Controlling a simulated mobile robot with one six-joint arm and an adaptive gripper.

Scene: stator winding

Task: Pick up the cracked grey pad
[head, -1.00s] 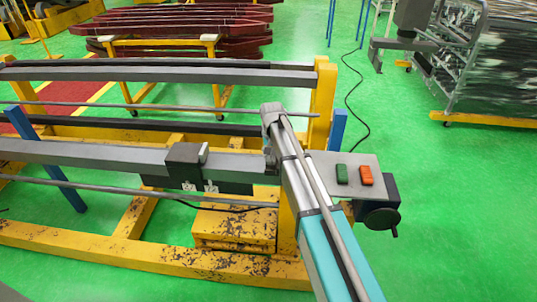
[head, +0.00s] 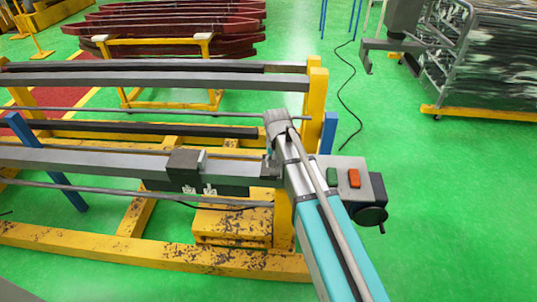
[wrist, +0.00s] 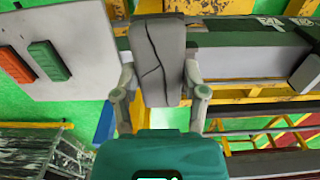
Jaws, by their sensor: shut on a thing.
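The cracked grey pad (wrist: 158,62) stands upright in the middle of the wrist view, a long block with dark crack lines down its face. My gripper (wrist: 159,78) has one finger on each side of the pad and is shut on it. The pad's upper end lies beside the end of the grey rail and the pale panel; I cannot tell whether it touches them. In the head view my arm crosses in front of the rail's end, and I cannot make out the pad there.
The pale panel carries a green block (head: 332,177) and an orange block (head: 354,178). A dark handwheel (head: 371,215) sticks out at its right. The long grey rail (head: 80,160) on a yellow frame (head: 150,261) runs left.

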